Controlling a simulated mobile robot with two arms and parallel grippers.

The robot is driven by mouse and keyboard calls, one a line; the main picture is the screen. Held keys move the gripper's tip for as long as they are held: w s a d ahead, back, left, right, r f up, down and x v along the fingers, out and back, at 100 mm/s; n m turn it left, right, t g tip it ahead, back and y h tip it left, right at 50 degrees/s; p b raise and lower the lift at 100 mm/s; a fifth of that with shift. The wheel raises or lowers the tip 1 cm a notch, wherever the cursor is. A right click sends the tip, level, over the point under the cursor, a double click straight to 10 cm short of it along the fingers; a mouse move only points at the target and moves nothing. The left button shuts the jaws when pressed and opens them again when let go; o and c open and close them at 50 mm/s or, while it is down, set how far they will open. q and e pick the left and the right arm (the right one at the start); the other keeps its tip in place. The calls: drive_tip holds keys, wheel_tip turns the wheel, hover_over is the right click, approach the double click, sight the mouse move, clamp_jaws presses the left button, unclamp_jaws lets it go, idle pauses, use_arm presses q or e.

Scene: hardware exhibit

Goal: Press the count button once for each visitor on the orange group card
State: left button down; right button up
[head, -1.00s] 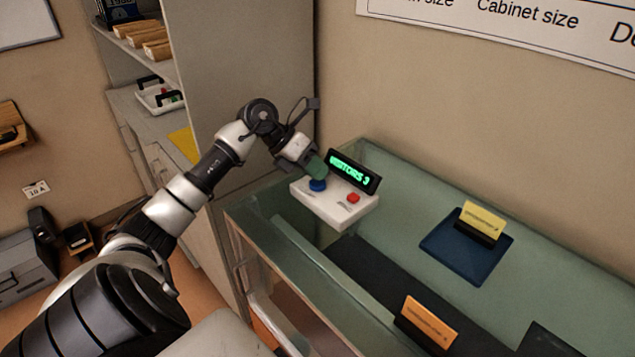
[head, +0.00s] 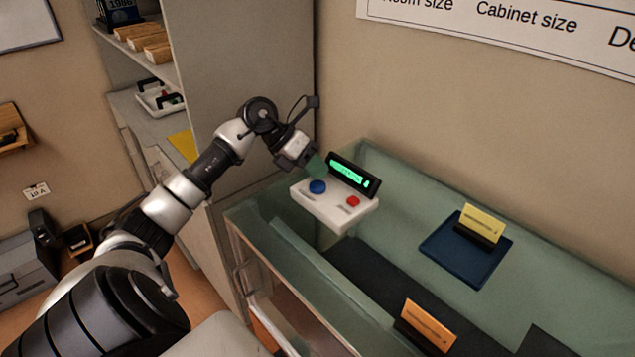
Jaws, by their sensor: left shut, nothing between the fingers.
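The white counter box (head: 335,212) stands on the glass case with a blue button (head: 317,187) on its left and a red button (head: 353,201) on its right. Its black display (head: 352,175) glows with green text; the last character is too blurred to read surely. My left gripper (head: 315,164) is shut and empty, its tips just above and behind the blue button, apart from it. The orange group card (head: 430,325) stands in a dark holder at the front of the case; its print is too small to read. My right gripper is not in view.
A yellow card (head: 482,222) stands in a black holder on a blue mat (head: 452,262) to the right. The glass case top (head: 400,180) is clear between the counter and the mat. A grey cabinet (head: 245,70) rises behind my left arm.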

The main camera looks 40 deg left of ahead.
sight(317, 183)
use_arm(q)
drive_tip(key=shift+r, duration=0.1)
drive_tip(key=shift+r+p, duration=1.4)
drive_tip(key=shift+r, duration=1.1)
